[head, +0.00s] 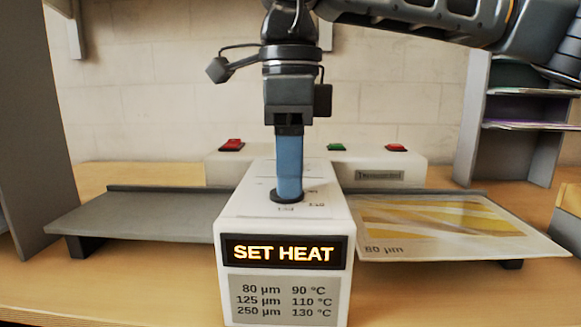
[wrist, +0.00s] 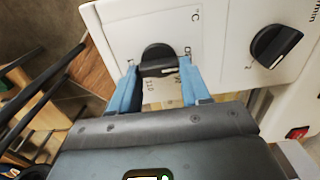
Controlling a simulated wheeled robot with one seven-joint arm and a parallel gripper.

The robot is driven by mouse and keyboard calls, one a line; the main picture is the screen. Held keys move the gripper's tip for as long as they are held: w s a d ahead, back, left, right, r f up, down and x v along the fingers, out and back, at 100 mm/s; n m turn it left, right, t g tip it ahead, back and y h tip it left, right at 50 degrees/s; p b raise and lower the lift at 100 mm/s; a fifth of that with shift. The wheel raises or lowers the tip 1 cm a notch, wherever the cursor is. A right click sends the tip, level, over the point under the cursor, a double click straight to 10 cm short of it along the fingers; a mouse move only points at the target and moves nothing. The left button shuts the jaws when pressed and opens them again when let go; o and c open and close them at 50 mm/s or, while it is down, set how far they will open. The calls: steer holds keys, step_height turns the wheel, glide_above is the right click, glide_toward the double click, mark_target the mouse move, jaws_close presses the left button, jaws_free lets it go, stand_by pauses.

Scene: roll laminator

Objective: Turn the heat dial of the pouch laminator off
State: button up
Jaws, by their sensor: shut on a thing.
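The white pouch laminator (head: 232,215) stands on the table with a lit "SET HEAT" display (head: 284,252) on its front. In the wrist view its heat dial (wrist: 158,58) is a black knob on the white top panel, beside a "°C" mark. My gripper (wrist: 160,72) has its blue fingers on both sides of this dial and is shut on it. In the head view my gripper (head: 288,192) points straight down onto the laminator's top, and the fingers hide most of the dial. Some scale marks around the dial are covered.
A second black dial (wrist: 275,46) sits right of the heat dial, by a "m/min" mark. Red (head: 231,144) and green (head: 336,147) buttons are on the rear housing. A grey tray (head: 140,215) extends left; a pouch marked 80 µm (head: 450,225) lies at right. A settings label (head: 284,300) is below the display.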

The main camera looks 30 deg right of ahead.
stand_by(0.5)
steer(key=o, duration=1.1)
steer(key=shift+c, duration=0.2)
steer(key=shift+r+p, duration=0.4)
steer(key=shift+r, duration=3.55)
steer(key=shift+a, duration=0.1)
